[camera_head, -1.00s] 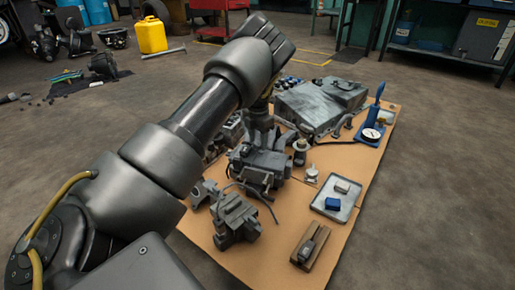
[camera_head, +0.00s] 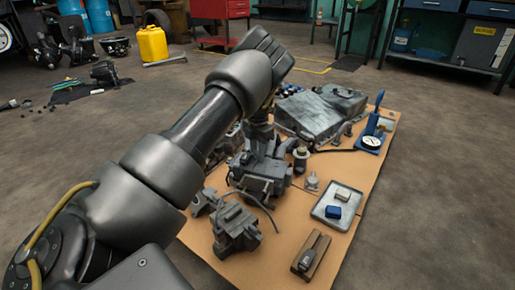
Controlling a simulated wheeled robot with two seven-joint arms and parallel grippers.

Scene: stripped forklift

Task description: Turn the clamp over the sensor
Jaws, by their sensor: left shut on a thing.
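My left arm comes in from the left and reaches over the cardboard-coloured work mat. My left gripper (camera_head: 260,138) points down at a dark grey metal assembly (camera_head: 262,174) in the middle of the mat. It is shut on a small part at the top of this assembly, which appears to be the clamp. The fingertips and the held part are mostly hidden by the wrist and too dark to make out clearly. I cannot pick out the sensor with certainty. My right gripper is not in view.
A second grey part (camera_head: 235,228) with a thin cable stands in front. A tray (camera_head: 326,217) with a blue and a pale block, a brown block (camera_head: 316,262) and a blue pump with gauge (camera_head: 371,141) lie right. A large grey housing (camera_head: 315,110) is behind.

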